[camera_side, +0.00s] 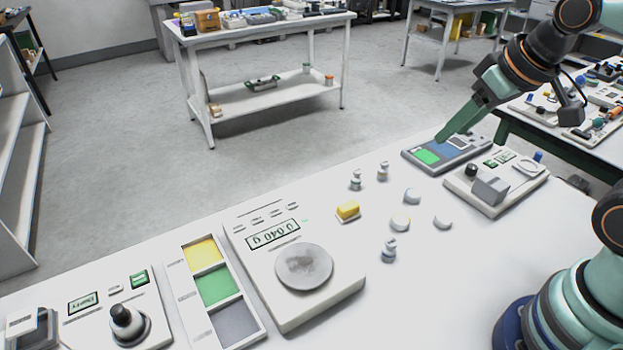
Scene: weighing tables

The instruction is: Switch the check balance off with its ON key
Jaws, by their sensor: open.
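The balance (325,297) is a white box in the middle front of the table, with a bare round grey pan (304,266). Its lit display (272,235) seems to read 0.040 g. A row of small keys (257,221) runs behind the display; their labels are too small to read, so I cannot tell which is ON. My gripper (442,137) is at the upper right, well away from the balance. It is open, and nothing shows between its fingers. Its tips are over or close to a flat grey device with a green and blue face (459,147); contact cannot be told.
A three-colour tray (215,286) and a knobbed device (93,313) lie left. Another device with a grey block (491,188) stands at right.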

